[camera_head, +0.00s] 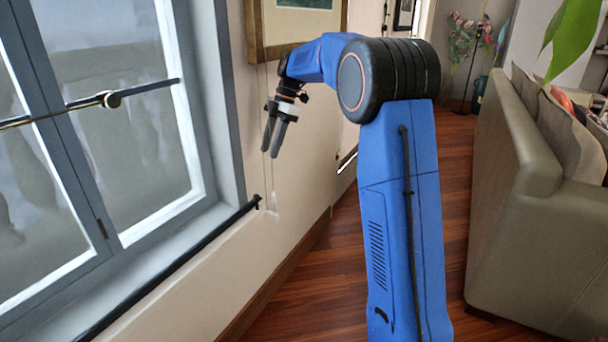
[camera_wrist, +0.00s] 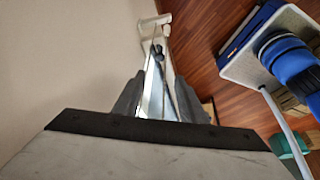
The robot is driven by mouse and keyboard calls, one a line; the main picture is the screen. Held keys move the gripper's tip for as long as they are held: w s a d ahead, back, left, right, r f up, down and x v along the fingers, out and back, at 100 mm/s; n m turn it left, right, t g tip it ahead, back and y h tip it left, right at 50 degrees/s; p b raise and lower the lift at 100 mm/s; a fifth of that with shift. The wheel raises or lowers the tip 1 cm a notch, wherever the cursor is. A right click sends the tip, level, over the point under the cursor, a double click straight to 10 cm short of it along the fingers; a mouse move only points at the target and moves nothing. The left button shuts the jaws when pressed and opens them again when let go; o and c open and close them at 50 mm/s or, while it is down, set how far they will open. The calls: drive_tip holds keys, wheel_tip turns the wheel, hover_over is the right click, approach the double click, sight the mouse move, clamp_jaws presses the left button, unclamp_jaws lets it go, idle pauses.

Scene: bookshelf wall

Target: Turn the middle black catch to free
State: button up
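No catch can be made out for certain in the wrist view.
The grey window frame (camera_head: 215,100) stands at the left. A dark rail (camera_head: 170,272) runs along the wall below it. A framed picture (camera_head: 298,22) hangs behind my arm. A sofa (camera_head: 545,205) stands at the right. Wooden floor (camera_head: 310,285) shows between wall and sofa.

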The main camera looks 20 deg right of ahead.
drive_tip(key=s+r+m+t+h, duration=0.2)
drive_tip(key=s+m, duration=0.9)
drive_tip(key=s, duration=1.5)
drive_tip(key=shift+s+a+r+t+h, duration=0.15)
drive_tip(key=shift+s+r+t+h, duration=0.15)
drive_tip(key=shift+r+t, duration=0.25)
drive_tip(key=s+d+f+m+t+h, duration=0.1)
drive_tip(key=s+f+m, duration=0.3)
drive_tip(key=s, duration=0.6)
drive_tip(key=s+f+m+t, duration=0.1)
drive_tip(key=s+f+m, duration=0.4)
drive_tip(key=s, duration=0.5)
wheel_tip(320, 180, down, 3)
drive_tip(key=shift+d+r+t+h, duration=0.2)
drive_tip(key=shift+d+t+h, duration=0.15)
drive_tip(key=shift+h, duration=0.05)
